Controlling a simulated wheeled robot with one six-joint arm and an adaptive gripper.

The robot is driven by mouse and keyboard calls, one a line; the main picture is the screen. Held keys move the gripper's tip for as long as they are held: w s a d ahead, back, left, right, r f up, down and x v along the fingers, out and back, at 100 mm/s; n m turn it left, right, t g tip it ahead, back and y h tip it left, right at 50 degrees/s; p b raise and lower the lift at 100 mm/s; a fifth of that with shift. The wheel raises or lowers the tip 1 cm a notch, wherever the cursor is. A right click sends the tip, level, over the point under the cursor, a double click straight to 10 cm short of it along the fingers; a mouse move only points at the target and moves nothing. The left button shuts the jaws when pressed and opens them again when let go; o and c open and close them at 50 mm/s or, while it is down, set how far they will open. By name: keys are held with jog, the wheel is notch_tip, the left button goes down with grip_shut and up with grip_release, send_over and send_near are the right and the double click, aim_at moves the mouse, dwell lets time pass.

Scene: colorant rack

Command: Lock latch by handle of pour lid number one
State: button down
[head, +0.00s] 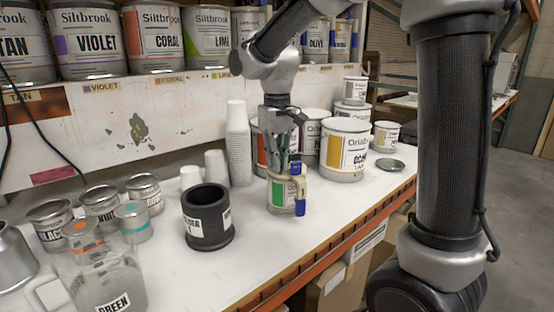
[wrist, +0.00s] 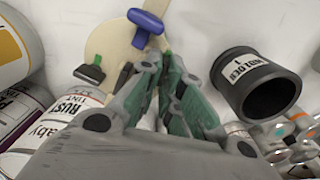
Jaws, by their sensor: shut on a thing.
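A small paint can (head: 281,195) with a green label stands upright on the bench in the head view. On it sits a cream pour lid (wrist: 103,40) with blue parts; a blue T-shaped latch handle (wrist: 147,24) shows at its edge in the wrist view. My gripper (head: 284,166) points down over the lid; it also shows in the wrist view (wrist: 160,64). Its fingers are close together at the lid's edge, shut on the latch handle. The exact grip is hidden by the fingers. I cannot read a number on the lid.
A black holder cup (head: 208,218) stands left of the can; it also shows in the wrist view (wrist: 258,84). Larger Oriaby cans (head: 345,150) stand close behind on the right. Stacked white cups (head: 238,145) are behind. The bench's front edge (head: 330,245) is near.

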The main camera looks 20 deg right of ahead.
jog(key=c, duration=1.6)
grip_release()
notch_tip(320, 180, up, 12)
